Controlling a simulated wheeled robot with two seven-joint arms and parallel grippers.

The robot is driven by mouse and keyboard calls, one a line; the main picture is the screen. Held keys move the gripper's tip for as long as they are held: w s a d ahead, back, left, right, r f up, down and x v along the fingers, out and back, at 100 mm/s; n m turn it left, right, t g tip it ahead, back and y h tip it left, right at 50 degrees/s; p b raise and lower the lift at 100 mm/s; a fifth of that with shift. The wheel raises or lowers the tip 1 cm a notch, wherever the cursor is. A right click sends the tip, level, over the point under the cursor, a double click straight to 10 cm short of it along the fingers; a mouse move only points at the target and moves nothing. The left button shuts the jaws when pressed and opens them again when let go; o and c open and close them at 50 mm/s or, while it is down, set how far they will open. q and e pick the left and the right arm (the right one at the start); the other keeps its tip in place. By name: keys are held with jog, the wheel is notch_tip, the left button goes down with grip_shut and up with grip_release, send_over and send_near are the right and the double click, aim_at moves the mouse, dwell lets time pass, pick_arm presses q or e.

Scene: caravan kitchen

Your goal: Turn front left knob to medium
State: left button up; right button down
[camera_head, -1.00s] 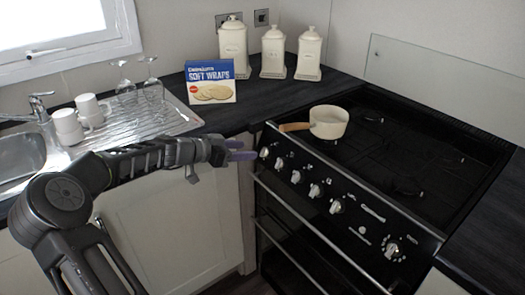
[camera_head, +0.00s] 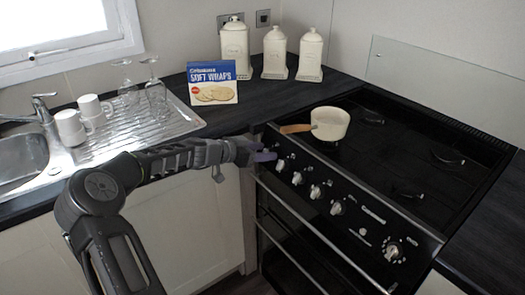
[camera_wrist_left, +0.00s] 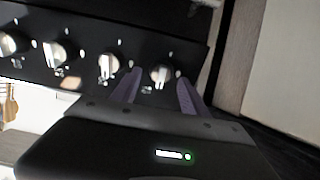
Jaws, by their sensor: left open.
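The black cooker's front panel carries a row of silver knobs. In the head view my left gripper (camera_head: 264,154) is at the left end of this row and covers the end knob. In the left wrist view that end knob (camera_wrist_left: 162,76) shows between the tips of my open left gripper (camera_wrist_left: 158,80), with a gap to each finger. Contact is not clear. Beside it are another knob (camera_wrist_left: 108,66) and a further knob (camera_wrist_left: 54,54). Which knob serves the front left burner cannot be read. My right gripper is not in view.
A cream saucepan (camera_head: 330,123) stands on the hob (camera_head: 385,150), its wooden handle pointing left over the front edge. A soft wraps box (camera_head: 212,83), white canisters and a sink with mugs and glasses occupy the counter. The space before the panel is free.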

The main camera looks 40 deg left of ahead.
pick_arm(q)
grip_shut()
dwell(0.5)
